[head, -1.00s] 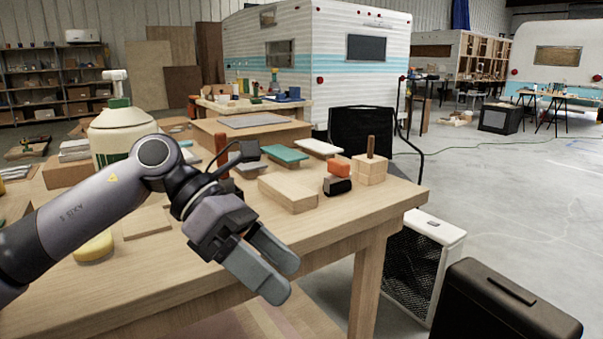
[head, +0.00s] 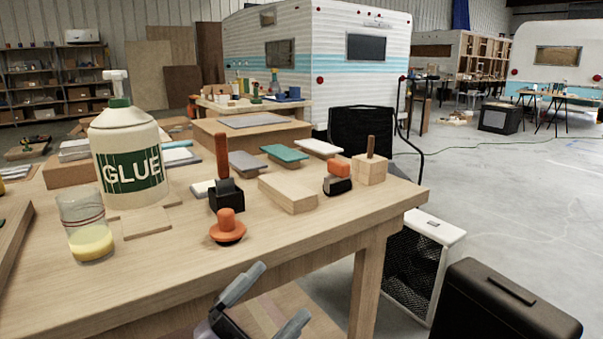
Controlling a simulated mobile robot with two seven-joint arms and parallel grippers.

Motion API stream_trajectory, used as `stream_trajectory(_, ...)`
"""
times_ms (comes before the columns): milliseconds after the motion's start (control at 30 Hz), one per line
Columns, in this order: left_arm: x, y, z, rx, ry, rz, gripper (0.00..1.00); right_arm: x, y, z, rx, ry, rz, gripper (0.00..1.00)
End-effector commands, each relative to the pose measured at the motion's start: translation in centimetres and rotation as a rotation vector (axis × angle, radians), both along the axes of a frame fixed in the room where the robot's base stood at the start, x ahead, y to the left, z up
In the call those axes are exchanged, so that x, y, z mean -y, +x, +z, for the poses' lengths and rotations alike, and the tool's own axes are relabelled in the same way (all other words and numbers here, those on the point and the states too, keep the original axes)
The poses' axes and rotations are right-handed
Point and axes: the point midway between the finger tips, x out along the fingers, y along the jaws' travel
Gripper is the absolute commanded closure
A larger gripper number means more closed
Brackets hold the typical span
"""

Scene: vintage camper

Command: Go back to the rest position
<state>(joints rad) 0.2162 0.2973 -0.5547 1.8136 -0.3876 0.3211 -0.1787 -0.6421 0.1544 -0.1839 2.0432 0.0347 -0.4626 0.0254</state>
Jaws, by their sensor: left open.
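My left gripper (head: 268,300) is at the bottom edge of the head view, low in front of the workbench (head: 310,230). Its two fingers are spread apart with nothing between them. Most of its arm is out of the picture. My right gripper does not show.
On the bench stand a glue jug (head: 130,160), a glass with yellow liquid (head: 86,228), an orange-knobbed tool (head: 228,228), a black block with a brown handle (head: 226,190) and wooden blocks (head: 288,193). A black case (head: 505,305) and a white-topped unit (head: 425,265) stand right.

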Motion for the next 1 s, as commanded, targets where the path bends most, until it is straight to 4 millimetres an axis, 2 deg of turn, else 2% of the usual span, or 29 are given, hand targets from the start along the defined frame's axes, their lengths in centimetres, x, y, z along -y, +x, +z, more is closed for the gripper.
stream_trajectory(33, -1.1, 0.0, -2.2, -0.116, -0.043, 0.042, 0.05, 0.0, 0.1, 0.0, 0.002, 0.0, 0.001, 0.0)
stream_trajectory(167, -4.1, -0.4, -7.7, -0.399, -0.141, 0.148, 0.05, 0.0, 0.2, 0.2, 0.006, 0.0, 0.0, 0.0)
stream_trajectory(267, -6.5, -1.6, -12.3, -0.617, -0.211, 0.231, 0.05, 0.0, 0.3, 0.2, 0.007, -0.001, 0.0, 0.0)
stream_trajectory(367, -8.7, -3.8, -17.1, -0.833, -0.274, 0.315, 0.05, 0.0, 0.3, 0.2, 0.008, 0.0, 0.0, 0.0)
stream_trajectory(500, -11.5, -8.0, -22.9, -1.104, -0.35, 0.424, 0.05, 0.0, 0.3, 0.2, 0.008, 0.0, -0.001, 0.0)
stream_trajectory(700, -14.3, -14.9, -29.0, -1.424, -0.431, 0.558, 0.05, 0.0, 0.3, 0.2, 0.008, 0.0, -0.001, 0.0)
stream_trajectory(767, -15.0, -17.2, -30.4, -1.511, -0.451, 0.597, 0.05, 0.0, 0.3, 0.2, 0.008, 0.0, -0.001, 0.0)
stream_trajectory(800, -14.9, -16.5, -28.3, -1.489, -0.449, 0.59, 0.05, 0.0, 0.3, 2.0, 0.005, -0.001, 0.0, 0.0)
stream_trajectory(1000, -15.2, -16.6, -24.7, -1.477, -0.439, 0.597, 0.05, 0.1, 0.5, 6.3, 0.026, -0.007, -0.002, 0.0)
